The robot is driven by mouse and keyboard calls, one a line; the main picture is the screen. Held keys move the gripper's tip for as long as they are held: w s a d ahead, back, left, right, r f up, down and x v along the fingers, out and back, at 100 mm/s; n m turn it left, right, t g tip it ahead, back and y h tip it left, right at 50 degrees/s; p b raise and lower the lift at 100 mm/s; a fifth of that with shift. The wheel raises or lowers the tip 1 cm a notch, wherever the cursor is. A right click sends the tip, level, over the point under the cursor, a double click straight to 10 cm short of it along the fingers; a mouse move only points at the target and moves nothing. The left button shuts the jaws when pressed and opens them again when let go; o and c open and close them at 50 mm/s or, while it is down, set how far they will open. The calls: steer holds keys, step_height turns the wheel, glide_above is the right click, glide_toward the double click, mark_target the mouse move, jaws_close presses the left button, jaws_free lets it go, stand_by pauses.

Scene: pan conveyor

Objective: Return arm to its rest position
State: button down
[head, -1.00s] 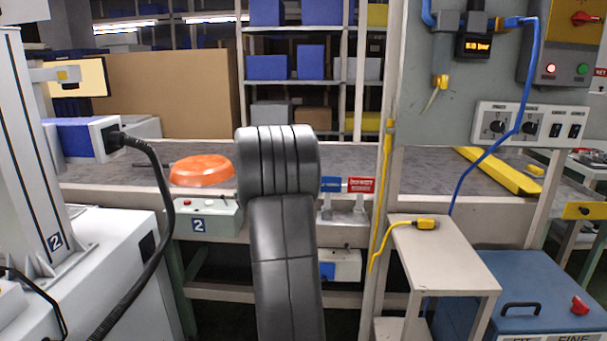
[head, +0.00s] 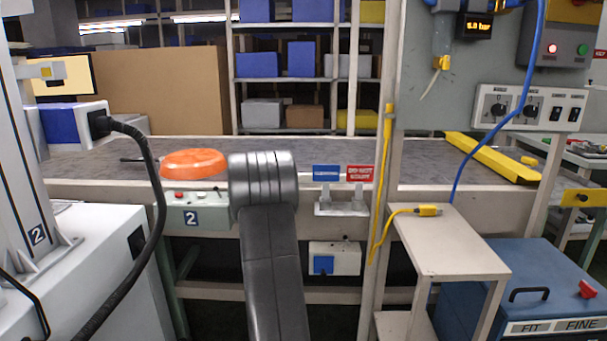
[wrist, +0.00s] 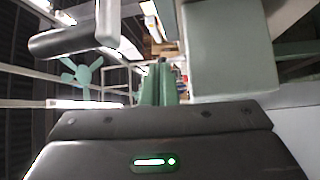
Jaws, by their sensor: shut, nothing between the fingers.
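My dark grey arm (head: 272,255) stands in the middle of the head view, its ribbed joint (head: 263,180) in front of the conveyor's near edge. My gripper (wrist: 160,85) is not visible in the head view. In the wrist view its dark housing fills the bottom, with a lit green indicator, and two narrow green fingers show close together above it. They are shut and nothing shows between them. An orange pan (head: 194,164) rests on the grey conveyor (head: 350,150), left of my arm and apart from it.
A white machine (head: 85,260) with a black hose stands at the left. A small beige stand (head: 455,245) and a blue cabinet (head: 520,270) are at the right. A control panel post (head: 460,110) rises there, with hanging cables. Shelves with bins stand behind the conveyor.

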steer(key=shift+s+d+f+t, duration=0.2)
steer(key=shift+s+d+t, duration=0.1)
steer(key=shift+s+d, duration=0.4)
steer(key=shift+w, duration=0.15)
